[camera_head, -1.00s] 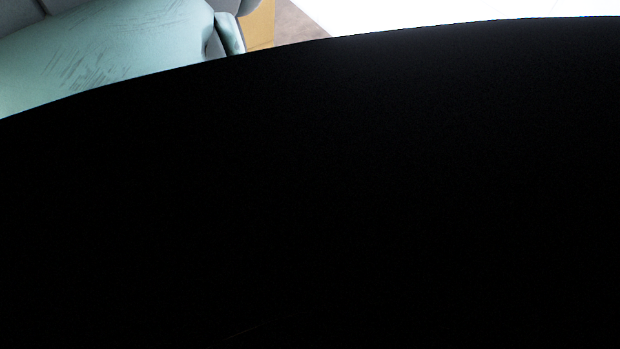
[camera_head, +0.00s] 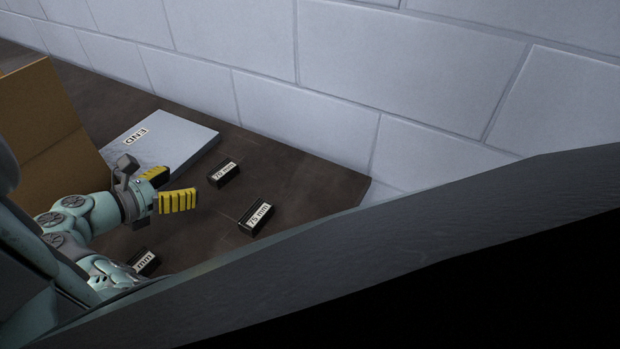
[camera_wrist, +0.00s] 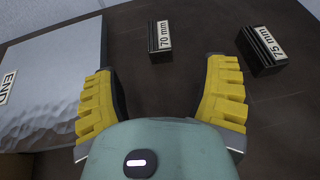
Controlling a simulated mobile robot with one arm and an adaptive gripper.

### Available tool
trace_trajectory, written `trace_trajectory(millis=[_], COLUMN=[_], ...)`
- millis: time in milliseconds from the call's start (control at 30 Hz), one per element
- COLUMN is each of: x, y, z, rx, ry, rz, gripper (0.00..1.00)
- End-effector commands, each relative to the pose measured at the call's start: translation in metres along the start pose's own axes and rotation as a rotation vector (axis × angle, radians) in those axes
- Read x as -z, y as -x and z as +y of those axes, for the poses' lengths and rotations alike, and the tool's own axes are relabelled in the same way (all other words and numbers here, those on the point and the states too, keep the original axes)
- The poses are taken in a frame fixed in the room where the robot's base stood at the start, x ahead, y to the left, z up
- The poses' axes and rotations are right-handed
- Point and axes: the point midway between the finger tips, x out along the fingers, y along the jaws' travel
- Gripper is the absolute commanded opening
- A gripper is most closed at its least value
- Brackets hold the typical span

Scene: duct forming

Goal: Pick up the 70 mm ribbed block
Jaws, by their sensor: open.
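The 70 mm ribbed block (camera_head: 223,174) is a small black block with a white "70 mm" label. It lies on the dark table top (camera_head: 295,190). In the wrist view the 70 mm block (camera_wrist: 160,38) is ahead of my gripper, between the lines of its two fingers but beyond their tips. My gripper (camera_head: 168,187) has yellow ribbed fingers. In the wrist view my gripper (camera_wrist: 163,68) is open, with nothing between the fingers. In the head view it is left of the 70 mm block and apart from it.
A black "75 mm" block (camera_head: 255,217) lies right of the 70 mm one; the wrist view shows it (camera_wrist: 262,50) near the right finger. Another labelled block (camera_head: 143,262) is partly hidden. A grey "END" plate (camera_head: 185,140) lies left. A block wall (camera_head: 330,80) stands behind.

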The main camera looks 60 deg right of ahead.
Motion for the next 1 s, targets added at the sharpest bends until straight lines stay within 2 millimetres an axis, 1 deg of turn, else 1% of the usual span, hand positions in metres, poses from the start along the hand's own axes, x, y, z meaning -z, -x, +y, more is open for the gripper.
trace_trajectory(millis=[33,100,200,300,400,667,1000], x=[-0.003,-0.002,-0.002,-0.001,-0.002,-0.002,-0.001], y=[-0.013,-0.028,-0.046,-0.059,-0.068,-0.080,-0.116], z=[-0.003,-0.003,-0.002,-0.002,-0.001,-0.001,0.001], rx=[0.013,0.013,0.011,0.008,0.007,0.006,0.006], ry=[-0.004,-0.004,-0.006,-0.004,-0.006,-0.006,-0.006], rz=[0.000,0.001,0.001,0.000,0.000,0.001,0.000], gripper=[0.73,0.73,0.73,0.73,0.73,0.73,0.73])
